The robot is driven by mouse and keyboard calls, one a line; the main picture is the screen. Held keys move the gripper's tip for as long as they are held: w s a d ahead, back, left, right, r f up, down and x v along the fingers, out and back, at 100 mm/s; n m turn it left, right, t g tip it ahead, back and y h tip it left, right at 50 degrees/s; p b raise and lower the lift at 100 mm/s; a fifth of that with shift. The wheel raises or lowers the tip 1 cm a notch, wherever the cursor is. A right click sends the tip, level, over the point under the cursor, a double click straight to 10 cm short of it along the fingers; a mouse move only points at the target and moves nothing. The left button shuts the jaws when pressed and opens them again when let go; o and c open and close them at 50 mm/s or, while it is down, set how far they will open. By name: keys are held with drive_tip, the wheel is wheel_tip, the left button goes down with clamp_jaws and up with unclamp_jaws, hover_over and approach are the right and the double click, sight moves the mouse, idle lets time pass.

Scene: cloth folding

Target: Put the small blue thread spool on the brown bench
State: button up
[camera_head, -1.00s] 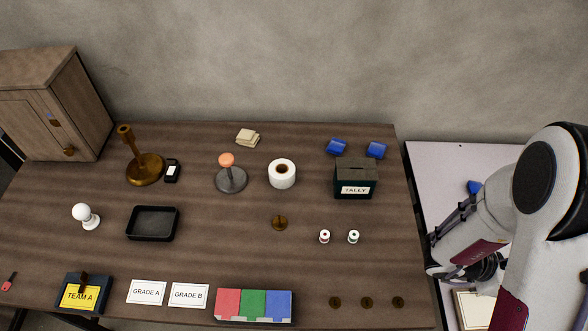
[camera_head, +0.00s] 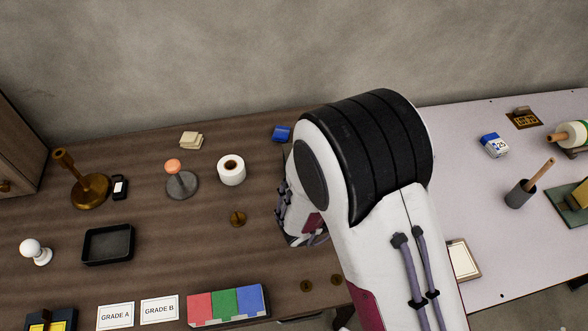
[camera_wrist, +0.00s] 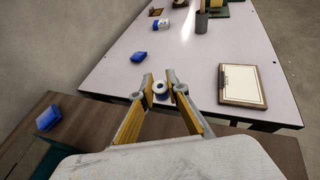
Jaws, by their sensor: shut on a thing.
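A small spool (camera_wrist: 160,87) with a white end and a dark centre sits between the fingertips in the wrist view. Its thread colour is hard to tell. My gripper (camera_wrist: 160,90) is shut on it. The brown bench (camera_head: 150,185) fills the left of the head view, and its edge shows at the bottom of the wrist view (camera_wrist: 265,147). In the head view my arm stands over the bench's right part and hides the gripper's tips and the spool. The spool's height above any surface is unclear.
Another blue block (camera_head: 282,133) is on the bench's back.

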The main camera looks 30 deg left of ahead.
sight(177, 219)
drive_tip(key=s+a+n+y, duration=0.1)
drive_tip(key=a, duration=0.3)
drive_tip(key=s+a+y, duration=0.1)
drive_tip(key=s+a, duration=0.1)
drive_tip(key=a, duration=0.2)
drive_tip(key=s+a+n+t+y, duration=0.1)
drive_tip(key=s+a, duration=0.1)
drive_tip(key=a, duration=0.2)
drive_tip(key=shift+s+n, duration=0.15)
drive_tip(key=shift+n, duration=0.15)
drive_tip(key=s+a, duration=0.2)
drive_tip(key=a, duration=0.1)
drive_tip(key=s+a+n+y, duration=0.1)
drive_tip(key=s+a, duration=0.1)
drive_tip(key=a, duration=0.1)
drive_tip(key=s+a+n+y, duration=0.1)
drive_tip(key=s+a, duration=0.1)
drive_tip(key=a, duration=0.1)
drive_tip(key=shift+s+a+r, duration=0.1)
drive_tip(key=shift+s, duration=0.1)
drive_tip(key=s+a+r+n+y, duration=0.2)
drive_tip(key=s+a+y, duration=0.1)
drive_tip(key=s+a, duration=0.6)
drive_tip(key=s+a+r+n+g+y, duration=0.1)
drive_tip(key=s+a+r+n+y, duration=0.1)
drive_tip(key=s+a, duration=0.8)
drive_tip(key=shift+s+a+n+y, duration=0.15)
drive_tip(key=shift+a+n+y, duration=0.15)
drive_tip(key=shift+n+y, duration=0.35)
